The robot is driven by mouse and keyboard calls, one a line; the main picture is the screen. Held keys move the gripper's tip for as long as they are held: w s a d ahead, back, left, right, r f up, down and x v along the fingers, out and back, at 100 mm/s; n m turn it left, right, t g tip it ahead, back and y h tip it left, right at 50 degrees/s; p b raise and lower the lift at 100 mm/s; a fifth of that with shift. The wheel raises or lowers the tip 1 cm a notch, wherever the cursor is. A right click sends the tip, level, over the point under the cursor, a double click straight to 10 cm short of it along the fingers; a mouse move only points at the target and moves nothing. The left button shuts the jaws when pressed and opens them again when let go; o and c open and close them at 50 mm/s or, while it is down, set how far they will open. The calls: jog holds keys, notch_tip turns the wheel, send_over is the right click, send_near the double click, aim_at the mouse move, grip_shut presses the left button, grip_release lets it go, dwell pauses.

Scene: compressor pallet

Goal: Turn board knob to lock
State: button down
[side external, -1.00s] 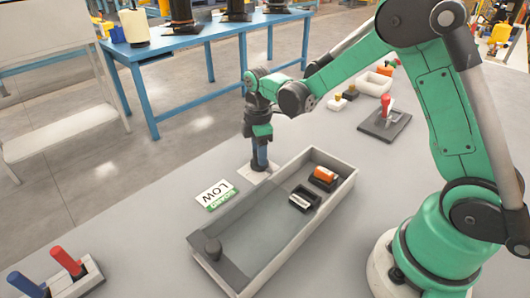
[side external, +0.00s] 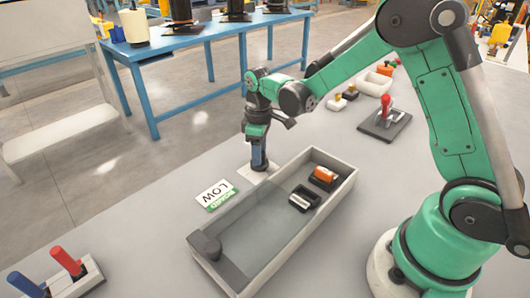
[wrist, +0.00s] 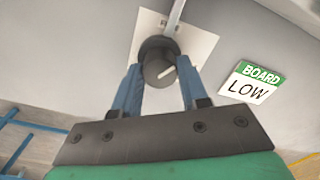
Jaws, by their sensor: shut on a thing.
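The board knob (wrist: 157,65) is a dark round knob with a white pointer line, on a white square plate (wrist: 193,42). In the wrist view the line points up and to the right. My gripper (wrist: 158,82) has its two blue fingers on either side of the knob and is shut on it. In the side view my gripper (side external: 259,165) points down at the plate, hiding the knob. A green and white label (side external: 216,194) reading BOARD LOW lies beside the plate; it also shows in the wrist view (wrist: 252,82).
A long pale tray (side external: 344,187) lies close to the gripper. It holds an orange-topped block (side external: 325,175), a black block (side external: 304,198) and a dark latch-like part (side external: 207,246) at its near end. Red and blue handles (side external: 66,260) stand at lower left.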

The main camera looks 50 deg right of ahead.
jog(key=m, duration=0.5)
jog(key=shift+m, duration=0.3)
jog(key=m, duration=0.5)
jog(key=shift+m, duration=0.4)
jog(key=shift+c, duration=2.3)
grip_release()
jog(key=shift+r, duration=0.1)
jog(key=shift+r, duration=2.75)
